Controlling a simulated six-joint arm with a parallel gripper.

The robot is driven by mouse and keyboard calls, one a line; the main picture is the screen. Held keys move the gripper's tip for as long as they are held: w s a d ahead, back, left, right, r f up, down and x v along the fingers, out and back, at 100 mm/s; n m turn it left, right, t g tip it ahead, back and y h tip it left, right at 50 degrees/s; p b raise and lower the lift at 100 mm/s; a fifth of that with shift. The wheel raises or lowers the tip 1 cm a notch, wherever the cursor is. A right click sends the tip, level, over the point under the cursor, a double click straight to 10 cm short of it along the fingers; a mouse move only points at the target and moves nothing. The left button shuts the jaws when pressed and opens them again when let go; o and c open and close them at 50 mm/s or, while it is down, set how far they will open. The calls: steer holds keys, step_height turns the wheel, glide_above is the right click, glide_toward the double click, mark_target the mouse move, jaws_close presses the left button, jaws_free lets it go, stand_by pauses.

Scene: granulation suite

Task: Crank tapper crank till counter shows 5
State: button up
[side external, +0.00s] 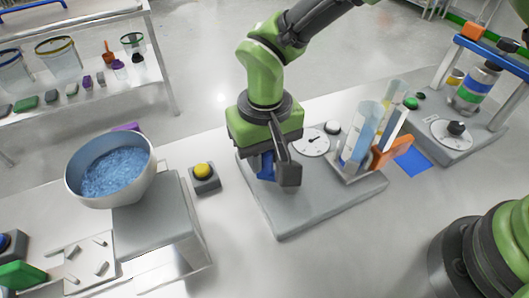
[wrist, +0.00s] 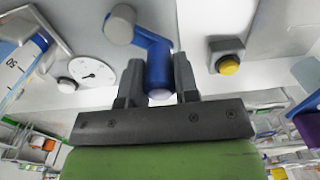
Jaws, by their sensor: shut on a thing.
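The tapper is a grey base (side external: 330,205) carrying clear graduated cylinders (side external: 365,130) and a white round counter dial (side external: 311,142). The dial also shows in the wrist view (wrist: 90,72), with a dark pointer; its number is too small to read. The blue crank (side external: 264,166) sits at the left part of the base, partly hidden by my gripper (side external: 279,176). In the wrist view the crank (wrist: 157,62) runs from a grey hub to a handle between my fingers (wrist: 158,85). My gripper is shut on that handle.
A yellow button box (side external: 203,178) stands left of the tapper. Further left a bowl of blue granules (side external: 113,170) sits on a grey stand. A second device with a dial (side external: 452,131) stands at right. An orange clamp piece (side external: 391,151) is beside the cylinders.

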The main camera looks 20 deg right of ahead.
steer(key=shift+w+d, duration=0.65)
steer(key=shift+d, duration=0.2)
steer(key=shift+d, duration=0.1)
steer(key=shift+w+d, duration=0.1)
steer(key=shift+d, duration=1.15)
steer(key=shift+s+d, duration=0.25)
steer(key=shift+d, duration=0.25)
steer(key=shift+s+d, duration=0.25)
steer(key=shift+d, duration=0.2)
